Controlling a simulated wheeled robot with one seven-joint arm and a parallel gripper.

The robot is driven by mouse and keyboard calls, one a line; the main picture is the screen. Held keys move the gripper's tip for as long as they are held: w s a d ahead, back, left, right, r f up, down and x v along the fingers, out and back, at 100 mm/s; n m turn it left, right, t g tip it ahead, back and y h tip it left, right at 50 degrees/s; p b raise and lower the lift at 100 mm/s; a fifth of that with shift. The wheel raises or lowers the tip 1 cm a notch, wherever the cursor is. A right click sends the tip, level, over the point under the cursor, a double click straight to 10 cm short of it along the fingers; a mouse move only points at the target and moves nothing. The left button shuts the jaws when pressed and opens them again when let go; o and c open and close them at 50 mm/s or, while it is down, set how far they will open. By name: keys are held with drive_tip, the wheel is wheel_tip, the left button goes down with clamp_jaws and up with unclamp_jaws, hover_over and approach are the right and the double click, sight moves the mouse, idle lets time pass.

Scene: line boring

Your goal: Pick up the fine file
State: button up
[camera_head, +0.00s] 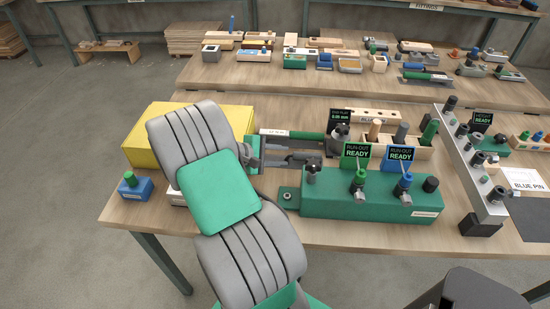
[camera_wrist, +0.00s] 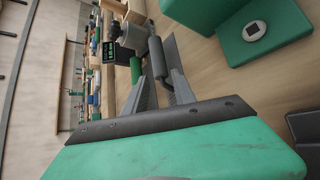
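What looks like the fine file lies on the near bench, behind my gripper in the head view. It has a green handle (camera_head: 309,136) and a pale labelled part to its left; the label is too small to read. In the wrist view a green handle (camera_wrist: 136,70) shows just left of the left finger, outside the gap. My gripper (camera_head: 312,160) points right, low over the bench, its fingers apart. In the wrist view the fingers (camera_wrist: 163,85) are spread, with a dark grey cylinder (camera_wrist: 157,57) beyond or between their tips; I cannot tell whether they touch it.
A green run-out fixture (camera_head: 345,200) stands close in front, and a grey gauge with a display (camera_head: 341,117) just right. A yellow box (camera_head: 160,120) and a small blue block (camera_head: 135,188) sit left. A wooden rack (camera_head: 420,150) and grey rail (camera_head: 470,165) stand right.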

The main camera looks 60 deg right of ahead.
sight(296, 156)
drive_tip(key=p+x, duration=0.1)
drive_tip(key=x, duration=0.6)
drive_tip(key=shift+d+f, duration=0.1)
drive_tip(key=shift+d, duration=0.15)
drive_tip(key=shift+c, duration=0.4)
clamp_jaws()
idle(0.7)
